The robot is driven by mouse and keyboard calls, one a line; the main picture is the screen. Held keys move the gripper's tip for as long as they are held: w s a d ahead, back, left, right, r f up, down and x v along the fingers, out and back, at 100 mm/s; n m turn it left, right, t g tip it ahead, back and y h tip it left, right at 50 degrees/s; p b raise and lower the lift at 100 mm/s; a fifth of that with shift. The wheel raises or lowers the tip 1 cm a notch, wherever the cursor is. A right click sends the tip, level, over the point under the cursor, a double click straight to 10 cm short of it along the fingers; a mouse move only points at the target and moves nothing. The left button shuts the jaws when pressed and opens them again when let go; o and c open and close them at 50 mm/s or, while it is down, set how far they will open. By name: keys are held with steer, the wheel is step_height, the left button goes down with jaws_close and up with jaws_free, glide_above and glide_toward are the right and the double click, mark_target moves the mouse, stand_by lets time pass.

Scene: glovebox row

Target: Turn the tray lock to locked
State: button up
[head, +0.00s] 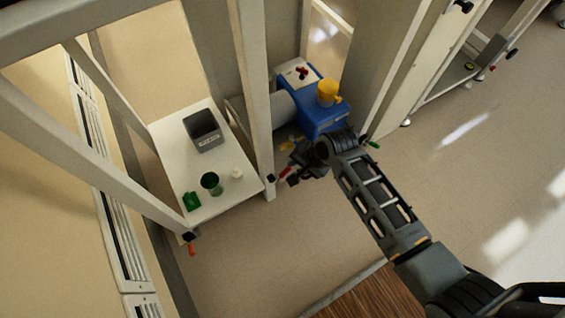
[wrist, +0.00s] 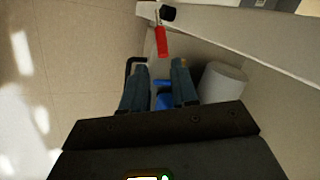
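My gripper (head: 289,164) is at the end of my arm, just below the blue machine (head: 323,117) in the head view. In the wrist view its two blue-grey fingers stand apart with nothing held between them (wrist: 159,72). A red handle (wrist: 161,41) with a black end hangs by a pale frame beam, beyond the fingertips and apart from them. A red handle also shows beside the gripper in the head view (head: 285,172). I cannot tell which part is the tray lock, or its position. My gripper and wrist hide part of that area.
A white shelf (head: 165,140) holds a grey bin (head: 203,131), a green cup (head: 211,183), a green item (head: 191,201) and a small white item (head: 237,173). Pale frame posts (head: 255,90) stand close left of my gripper.

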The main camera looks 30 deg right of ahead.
mark_target(289, 169)
steer(key=shift+w+a+f+b, duration=0.3)
steer(key=shift+w+f, duration=0.15)
steer(key=shift+f, duration=0.15)
steer(key=b+x, duration=0.3)
steer(key=x, duration=0.3)
steer(key=shift+w+f, duration=0.1)
steer(key=shift+f, duration=0.15)
jaws_close()
